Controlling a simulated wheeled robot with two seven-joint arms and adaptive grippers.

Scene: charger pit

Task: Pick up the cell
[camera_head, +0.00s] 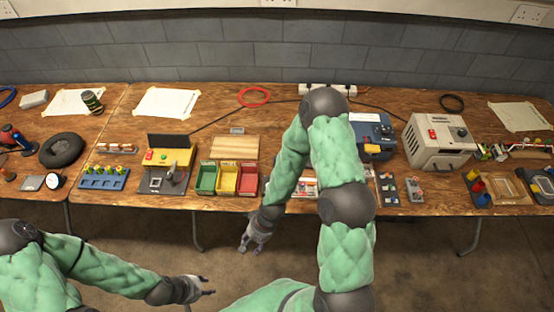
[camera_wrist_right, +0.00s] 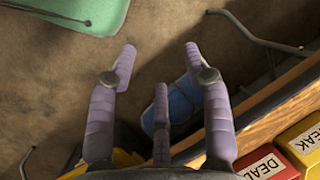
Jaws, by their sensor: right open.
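Several small upright cells with green and yellowish tops stand in a blue rack (camera_head: 103,178) on the left part of the bench; I cannot tell which one is the cell meant. My right gripper (camera_head: 246,246) hangs in front of the bench edge, below the bins and well apart from the rack. In the right wrist view (camera_wrist_right: 160,52) its fingers are spread, with nothing between them. My left gripper (camera_head: 208,285) is low in front of the bench, fingers apart and empty. My right arm hides part of the bench middle.
A yellow tester (camera_head: 172,158) stands right of the rack. Green (camera_head: 206,178), yellow (camera_head: 228,178) and red (camera_head: 248,180) bins follow. The wooden bench edge (camera_wrist_right: 270,98) and labelled bins lie at the right in the wrist view. A grey power box (camera_head: 438,142) stands further right.

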